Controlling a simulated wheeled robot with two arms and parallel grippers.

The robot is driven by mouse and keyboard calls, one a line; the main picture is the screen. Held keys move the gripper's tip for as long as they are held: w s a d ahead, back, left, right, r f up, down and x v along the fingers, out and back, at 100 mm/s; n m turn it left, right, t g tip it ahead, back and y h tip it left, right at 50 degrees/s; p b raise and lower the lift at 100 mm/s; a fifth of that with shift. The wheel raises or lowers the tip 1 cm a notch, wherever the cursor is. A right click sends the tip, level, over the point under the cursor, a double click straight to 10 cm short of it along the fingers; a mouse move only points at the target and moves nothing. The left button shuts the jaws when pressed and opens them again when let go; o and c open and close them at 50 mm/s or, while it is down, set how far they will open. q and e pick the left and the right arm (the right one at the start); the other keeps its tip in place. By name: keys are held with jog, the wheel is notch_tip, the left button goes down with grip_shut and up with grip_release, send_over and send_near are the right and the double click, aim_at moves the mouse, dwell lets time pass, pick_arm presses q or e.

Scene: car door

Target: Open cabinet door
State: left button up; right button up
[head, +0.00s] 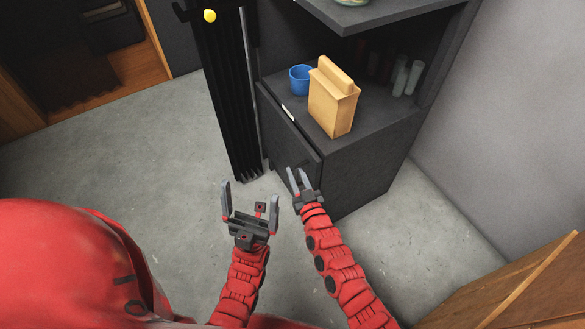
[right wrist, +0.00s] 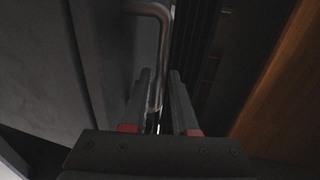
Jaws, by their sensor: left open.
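The dark grey cabinet (head: 365,155) stands at the centre right in the head view, its front door (head: 284,128) facing left. My right gripper (head: 298,177) is at the door's lower front. In the right wrist view, a bent metal door handle (right wrist: 164,40) runs down between the fingers of this gripper (right wrist: 160,75). The fingers are close together around the handle and appear shut on it; the exact contact is dark. The door panel (right wrist: 105,60) is left of the handle. My left gripper (head: 249,205) is open and empty, left of the right one, above the floor.
A tan carton (head: 332,103) and a blue mug (head: 299,80) stand on the cabinet's shelf. A black ribbed column (head: 226,95) rises just left of the cabinet. Grey floor (head: 120,150) is clear at left. A wooden piece (head: 520,290) is at lower right.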

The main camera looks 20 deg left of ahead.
jog(key=shift+b+x, duration=0.45)
jog(key=shift+x, duration=1.2)
jog(key=shift+c, duration=0.2)
grip_shut()
